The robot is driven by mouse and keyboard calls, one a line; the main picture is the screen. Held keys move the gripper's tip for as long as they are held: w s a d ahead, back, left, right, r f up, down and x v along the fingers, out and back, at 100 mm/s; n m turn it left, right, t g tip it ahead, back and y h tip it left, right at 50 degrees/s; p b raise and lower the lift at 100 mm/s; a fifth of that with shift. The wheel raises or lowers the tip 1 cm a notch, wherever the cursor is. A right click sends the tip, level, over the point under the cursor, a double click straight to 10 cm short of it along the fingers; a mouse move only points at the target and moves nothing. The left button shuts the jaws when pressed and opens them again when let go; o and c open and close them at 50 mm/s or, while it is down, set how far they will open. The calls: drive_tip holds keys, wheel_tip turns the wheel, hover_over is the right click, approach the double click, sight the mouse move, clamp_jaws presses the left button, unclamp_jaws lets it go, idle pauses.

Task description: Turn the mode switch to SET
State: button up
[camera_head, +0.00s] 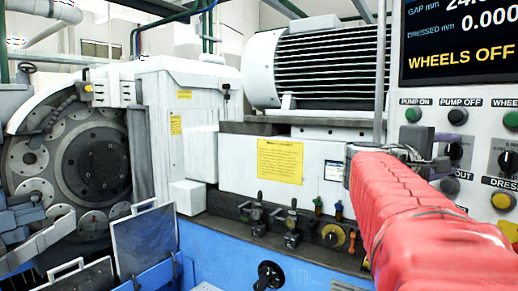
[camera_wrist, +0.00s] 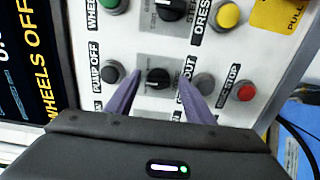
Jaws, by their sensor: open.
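A black rotary switch (camera_wrist: 158,80) on a grey square plate sits on the control panel in the wrist view, between my two fingertips. Its label cannot be read, so I cannot tell for sure that it is the mode switch. My gripper (camera_wrist: 159,76) is open, with one purple-grey finger on each side of the knob. Whether the fingers touch it cannot be told. In the head view my gripper (camera_head: 430,154) is at the panel face, partly covering this area, and the switch (camera_head: 455,152) shows just past it.
A second rotary switch (camera_wrist: 168,8) and a yellow button (camera_wrist: 229,15) are close by. The red stop button (camera_wrist: 246,91) is right of my fingers. The PUMP OFF button (camera_wrist: 112,71) is left. The screen (camera_head: 460,40) reads WHEELS OFF. The grinder (camera_head: 95,165) stands at left.

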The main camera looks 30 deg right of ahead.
drive_tip(key=w+a, duration=0.1)
drive_tip(key=a, duration=1.2)
drive_tip(key=shift+w+a, duration=0.2)
drive_tip(key=shift+a, duration=0.1)
drive_tip(key=shift+w, duration=0.1)
drive_tip(key=w+a+f+t+y, duration=0.25)
drive_tip(key=a+f+y, duration=0.2)
drive_tip(key=f, duration=0.75)
drive_tip(key=w+a+f+t+y, duration=0.25)
drive_tip(key=a+f+y, duration=0.2)
drive_tip(key=f, duration=0.75)
drive_tip(key=s+a+f+t+y, duration=0.1)
drive_tip(key=a+f+y, duration=0.3)
drive_tip(key=a, duration=0.9)
drive_tip(key=a+f+n+t+y, duration=0.1)
drive_tip(key=a+f+y, duration=0.4)
drive_tip(key=a+f, duration=0.5)
drive_tip(key=shift+s+a, duration=0.4)
drive_tip(key=shift+a, duration=1.65)
